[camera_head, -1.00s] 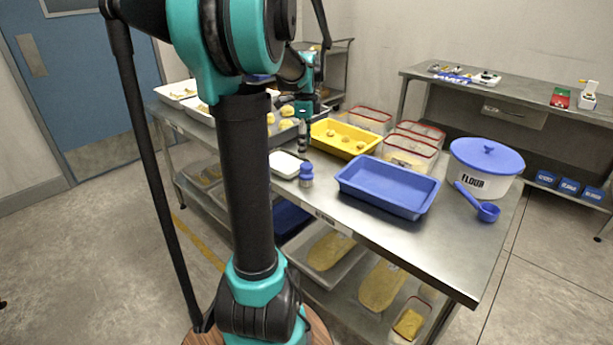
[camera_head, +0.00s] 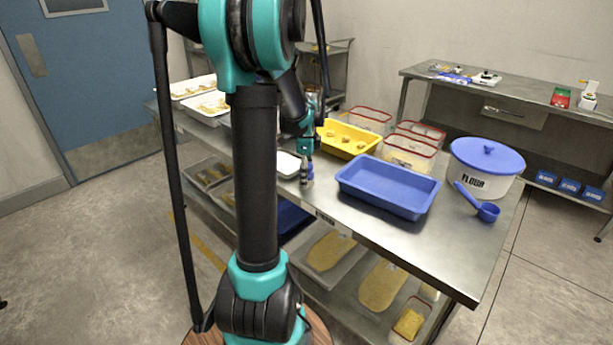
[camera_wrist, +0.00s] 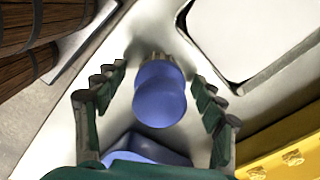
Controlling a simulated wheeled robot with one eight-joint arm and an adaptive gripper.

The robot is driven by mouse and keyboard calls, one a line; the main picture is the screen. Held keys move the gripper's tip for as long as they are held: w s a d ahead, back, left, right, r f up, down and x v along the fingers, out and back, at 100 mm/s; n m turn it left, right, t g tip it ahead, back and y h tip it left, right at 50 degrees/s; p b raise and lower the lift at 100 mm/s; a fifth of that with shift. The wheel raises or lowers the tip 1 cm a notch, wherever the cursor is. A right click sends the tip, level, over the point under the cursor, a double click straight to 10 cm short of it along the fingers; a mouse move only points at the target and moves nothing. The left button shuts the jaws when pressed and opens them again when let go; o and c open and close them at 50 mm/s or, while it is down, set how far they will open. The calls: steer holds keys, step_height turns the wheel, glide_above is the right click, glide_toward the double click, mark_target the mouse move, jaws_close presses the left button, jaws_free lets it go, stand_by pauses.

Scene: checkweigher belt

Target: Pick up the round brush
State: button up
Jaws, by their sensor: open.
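The round brush (camera_wrist: 159,94) has a stubby blue handle and tan bristles at its far end in the wrist view. It stands on the steel table near its front edge, and in the head view it is mostly hidden behind my gripper (camera_head: 306,168). In the wrist view my gripper (camera_wrist: 158,82) is open, with one dark finger on each side of the brush. Gaps show between the fingers and the handle. I cannot tell how far the fingertips are above the table.
A blue tray (camera_head: 392,181) lies to the right of the brush, and a yellow tray (camera_head: 357,135) lies behind. A white tray (camera_head: 288,158) is close on the left. A flour tub (camera_head: 486,174) and blue scoop (camera_head: 487,210) stand at the right. Bare table (camera_head: 445,246) lies in front.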

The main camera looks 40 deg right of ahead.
steer(key=c, duration=1.2)
steer(key=shift+r, duration=0.1)
steer(key=shift+c, duration=0.2)
step_height(320, 180, up, 20)
